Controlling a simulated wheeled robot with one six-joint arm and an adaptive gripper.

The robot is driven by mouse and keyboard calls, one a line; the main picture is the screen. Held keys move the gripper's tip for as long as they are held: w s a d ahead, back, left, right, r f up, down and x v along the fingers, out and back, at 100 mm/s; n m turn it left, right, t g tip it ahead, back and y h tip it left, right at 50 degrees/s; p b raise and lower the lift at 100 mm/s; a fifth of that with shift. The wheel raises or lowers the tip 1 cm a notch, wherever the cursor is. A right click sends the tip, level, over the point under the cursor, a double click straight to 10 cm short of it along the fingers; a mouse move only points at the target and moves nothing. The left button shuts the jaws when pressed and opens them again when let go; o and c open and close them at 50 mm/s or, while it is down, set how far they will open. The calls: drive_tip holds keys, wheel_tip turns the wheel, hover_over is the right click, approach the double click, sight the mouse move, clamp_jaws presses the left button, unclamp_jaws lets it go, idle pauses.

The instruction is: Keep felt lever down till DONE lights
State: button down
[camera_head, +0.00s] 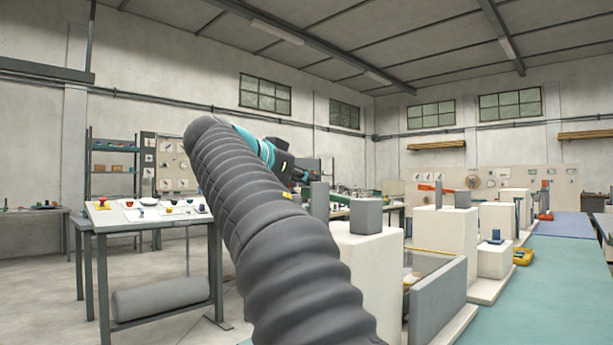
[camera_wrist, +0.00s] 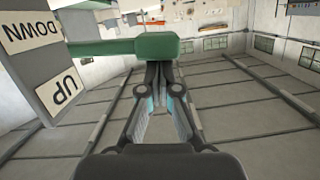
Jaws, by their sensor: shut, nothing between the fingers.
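The green felt lever (camera_wrist: 140,47) crosses the upper part of the wrist view, which is upside down. It is a bar with a thicker rounded end and stands out from a grey panel (camera_wrist: 88,95). The panel bears an UP label (camera_wrist: 64,91) and a DOWN label (camera_wrist: 32,34); the lever is level with the DOWN label. My gripper (camera_wrist: 158,68) is shut and empty, its fingertips at the lever's thick end on the ceiling side. They seem to touch it. In the head view my gripper (camera_head: 300,177) is small and partly hidden by my arm. I cannot make out a DONE light.
White machine housings (camera_head: 445,232) with grey blocks stand right of my arm. A grey guard plate (camera_head: 437,300) stands in front. A table with coloured knobs (camera_head: 150,215) is at the left. The green floor strip (camera_head: 540,290) at the right is clear.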

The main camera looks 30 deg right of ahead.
drive_tip(key=shift+f, duration=0.1)
drive_tip(key=f, duration=0.1)
drive_tip(key=f+n+b, duration=0.1)
drive_tip(key=f+n, duration=0.1)
drive_tip(key=shift+w+a+f+g, duration=0.15)
drive_tip(key=shift+w+f+g, duration=0.15)
drive_tip(key=shift+w+f, duration=0.1)
drive_tip(key=shift+f+b, duration=0.15)
drive_tip(key=shift+b, duration=0.2)
drive_tip(key=shift+w+f, duration=0.1)
drive_tip(key=shift+f, duration=0.15)
idle(0.5)
wheel_tip(320, 180, up, 6)
drive_tip(key=f+p, duration=0.1)
drive_tip(key=p, duration=0.3)
drive_tip(key=b+v, duration=0.1)
drive_tip(key=v, duration=0.9)
drive_tip(key=shift+w+a+f, duration=0.15)
drive_tip(key=shift+a, duration=0.05)
drive_tip(key=shift+h, duration=0.3)
